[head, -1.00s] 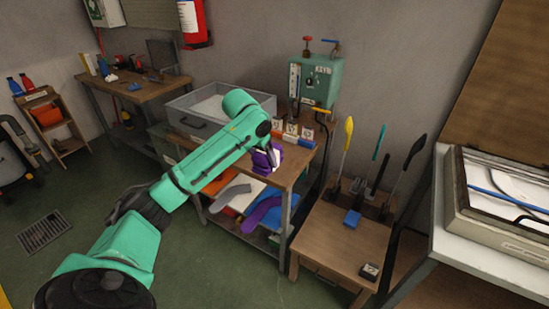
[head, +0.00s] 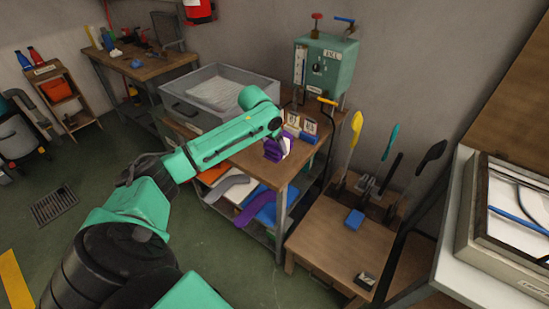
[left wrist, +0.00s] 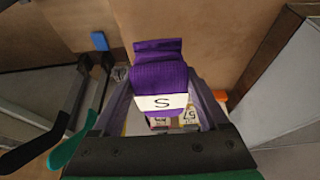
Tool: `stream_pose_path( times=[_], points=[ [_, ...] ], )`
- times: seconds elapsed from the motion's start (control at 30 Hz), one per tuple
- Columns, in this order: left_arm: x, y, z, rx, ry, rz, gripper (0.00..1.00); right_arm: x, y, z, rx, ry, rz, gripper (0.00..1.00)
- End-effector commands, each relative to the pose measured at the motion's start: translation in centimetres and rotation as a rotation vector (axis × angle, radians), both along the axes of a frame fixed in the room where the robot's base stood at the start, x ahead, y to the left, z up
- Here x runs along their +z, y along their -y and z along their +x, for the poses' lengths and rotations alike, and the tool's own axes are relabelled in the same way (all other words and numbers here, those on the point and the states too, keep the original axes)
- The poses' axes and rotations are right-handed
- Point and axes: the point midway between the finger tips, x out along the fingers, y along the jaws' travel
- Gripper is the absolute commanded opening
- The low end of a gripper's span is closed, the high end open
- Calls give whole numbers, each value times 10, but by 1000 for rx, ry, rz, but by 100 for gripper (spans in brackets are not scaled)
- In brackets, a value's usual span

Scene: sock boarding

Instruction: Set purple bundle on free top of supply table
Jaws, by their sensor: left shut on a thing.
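A purple bundle (head: 272,151) with a white band hangs in my left gripper (head: 280,136), over the front right part of a wooden two-level table (head: 284,174). In the left wrist view the purple bundle (left wrist: 160,72) shows a white label marked S, and the gripper's fingers (left wrist: 163,100) are shut on its sides. Whether the bundle touches the top cannot be told. The table top has bare wood around its front right corner. My right gripper is not in view.
A grey tray (head: 188,108) fills the back left of this table, with number cards (head: 309,127) behind the bundle. A green machine (head: 322,72) stands behind. Grey, purple and blue socks (head: 262,207) lie on the lower shelf. A small table (head: 330,243) at right carries upright handles.

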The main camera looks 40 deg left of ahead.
Motion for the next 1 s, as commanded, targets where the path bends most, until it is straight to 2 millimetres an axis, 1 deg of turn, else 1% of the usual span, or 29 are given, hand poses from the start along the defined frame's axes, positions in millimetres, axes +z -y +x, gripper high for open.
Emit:
stream_pose_path(
  times=[0.03, 0.17, 0.2, 0.3, 0.4, 0.53, 0.57, 0.6, 0.63, 0.87, 0.93, 1.0],
  points=[
    [-10, 0, -1, 0, -2, 0, 17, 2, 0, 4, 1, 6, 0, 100],
    [-30, 0, 0, 0, -1, 0, 17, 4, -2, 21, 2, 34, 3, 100],
    [-38, 0, 0, -1, -1, 0, 17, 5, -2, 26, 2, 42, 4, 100],
    [-58, 1, 0, 0, -1, -1, 17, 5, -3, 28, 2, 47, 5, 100],
    [-65, 0, 0, -1, 2, 1, 17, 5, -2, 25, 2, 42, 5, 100],
    [-65, 0, 0, -1, 3, 1, 17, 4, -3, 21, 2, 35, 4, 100],
    [-65, 0, 0, -1, 2, 0, 81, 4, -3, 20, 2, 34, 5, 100],
    [-65, 0, 0, -1, 2, 0, 96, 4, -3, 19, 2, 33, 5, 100],
    [-65, 0, 0, -1, 1, 0, 100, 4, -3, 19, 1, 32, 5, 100],
    [-64, 0, 0, -1, 2, 0, 100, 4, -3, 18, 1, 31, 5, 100],
    [-60, 0, -2, 0, 2, 0, 100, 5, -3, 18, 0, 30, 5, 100],
    [-49, -1, -6, 0, 4, 1, 100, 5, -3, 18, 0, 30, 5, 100]
  ],
)
